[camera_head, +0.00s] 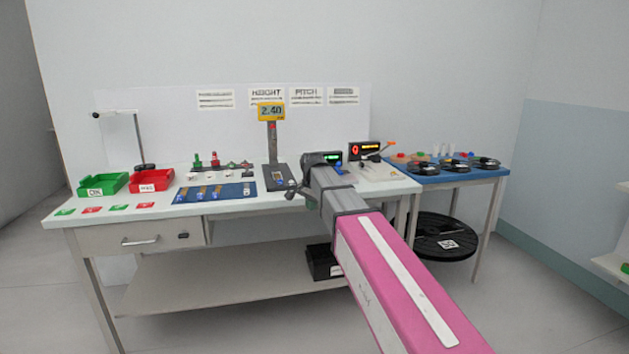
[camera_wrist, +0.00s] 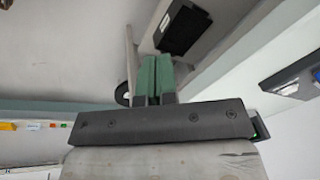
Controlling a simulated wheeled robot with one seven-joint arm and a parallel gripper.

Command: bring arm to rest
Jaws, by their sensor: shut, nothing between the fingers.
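My arm (camera_head: 390,265), pink and grey, reaches from the lower right toward the workbench (camera_head: 120,222) in the head view. Its far end is by the bench's right half, and my gripper's fingers cannot be made out there. In the wrist view my gripper (camera_wrist: 155,62) shows two green fingers side by side, closed together with nothing between them. Beyond the fingers are the floor, a table leg and a black bin (camera_wrist: 185,27).
On the bench are a green bin (camera_head: 103,185), a red bin (camera_head: 151,180), a blue mat (camera_head: 215,193) with small parts, and a gauge with a yellow display (camera_head: 271,112). A blue-topped table (camera_head: 440,178) with black reels stands at right. Floor at left is clear.

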